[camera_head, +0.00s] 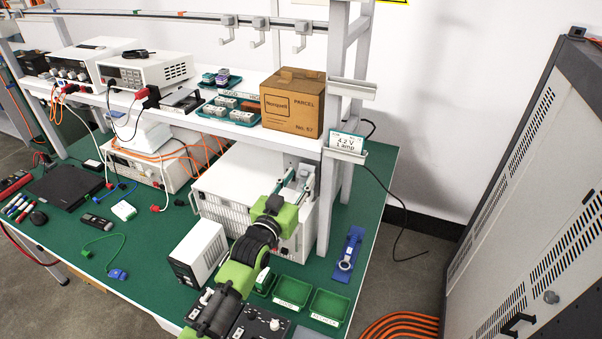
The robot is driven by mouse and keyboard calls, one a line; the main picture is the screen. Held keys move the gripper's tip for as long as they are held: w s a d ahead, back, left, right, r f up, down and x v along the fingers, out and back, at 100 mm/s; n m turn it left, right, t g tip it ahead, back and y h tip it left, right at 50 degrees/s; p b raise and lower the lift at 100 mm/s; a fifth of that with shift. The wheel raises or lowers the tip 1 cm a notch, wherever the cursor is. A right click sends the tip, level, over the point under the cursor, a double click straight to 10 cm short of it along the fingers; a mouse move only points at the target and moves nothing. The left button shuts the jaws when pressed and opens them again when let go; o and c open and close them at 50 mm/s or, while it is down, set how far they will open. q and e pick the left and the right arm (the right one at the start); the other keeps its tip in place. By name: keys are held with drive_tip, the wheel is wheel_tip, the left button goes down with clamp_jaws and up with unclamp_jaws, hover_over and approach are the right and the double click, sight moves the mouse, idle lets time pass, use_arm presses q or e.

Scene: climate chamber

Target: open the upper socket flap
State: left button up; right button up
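My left arm, green and black, reaches up from the bottom middle to the right end of the workbench. Its gripper (290,187) is at a small white socket unit (306,174) below the shelf, beside the grey post. The fingers are close to the unit and cover part of it. I cannot tell whether they touch it, or whether they are open or shut. The upper socket flap cannot be made out clearly at this size. My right gripper is not in view.
A white cabinet (243,182) stands behind the arm. A cardboard parcel (293,101) sits on the shelf above, and a label sign (346,143) is on the post. Green trays (328,307) and a blue holder (349,252) lie on the bench at the right.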

use_arm(q)
drive_tip(key=shift+x, duration=0.95)
clamp_jaws()
